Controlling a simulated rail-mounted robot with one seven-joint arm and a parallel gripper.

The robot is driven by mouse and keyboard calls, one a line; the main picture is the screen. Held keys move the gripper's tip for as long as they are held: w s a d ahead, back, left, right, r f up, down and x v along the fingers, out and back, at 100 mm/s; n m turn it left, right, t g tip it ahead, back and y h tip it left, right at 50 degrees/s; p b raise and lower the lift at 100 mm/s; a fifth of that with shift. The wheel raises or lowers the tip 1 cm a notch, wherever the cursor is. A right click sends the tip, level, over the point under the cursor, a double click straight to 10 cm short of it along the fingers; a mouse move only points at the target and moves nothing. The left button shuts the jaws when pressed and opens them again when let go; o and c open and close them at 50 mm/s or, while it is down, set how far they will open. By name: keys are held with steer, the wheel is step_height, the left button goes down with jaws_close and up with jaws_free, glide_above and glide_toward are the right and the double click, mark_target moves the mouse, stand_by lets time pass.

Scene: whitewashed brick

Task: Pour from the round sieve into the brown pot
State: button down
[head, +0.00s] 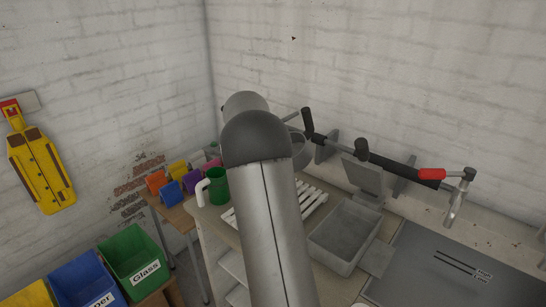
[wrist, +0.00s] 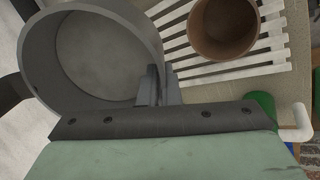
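The grey round sieve (wrist: 95,55) fills the left of the wrist view, close to the camera, with a dark handle at the left edge. My gripper (wrist: 160,85) meets its rim and looks shut on it. No contents can be made out inside the sieve. The brown pot (wrist: 225,28) stands on a white slatted rack, to the right of the sieve and apart from it in the wrist view. In the head view, part of the sieve (head: 299,147) shows behind my arm; my gripper and the pot are hidden there.
The white slatted rack (head: 314,199) lies on the bench. A green mug (head: 217,184) with a white handle stands left of it. A grey open tray (head: 344,236) is at right. A wall rail (head: 400,166) runs behind. Colored bins (head: 132,259) stand at lower left.

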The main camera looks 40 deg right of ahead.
step_height(320, 180, down, 7)
steer(key=g+h+b, duration=0.2)
steer(key=h+b, duration=0.5)
steer(key=h, duration=0.1)
steer(key=shift+d, duration=0.3)
steer(key=shift+f+h+b, duration=0.1)
steer(key=shift+h+b, duration=0.5)
steer(key=shift+b, duration=0.75)
stand_by(0.7)
steer(key=shift+a+r+g+h+b, duration=0.15)
steer(key=shift+g+h+b, duration=0.5)
steer(key=shift+b, duration=1.6)
stand_by(2.3)
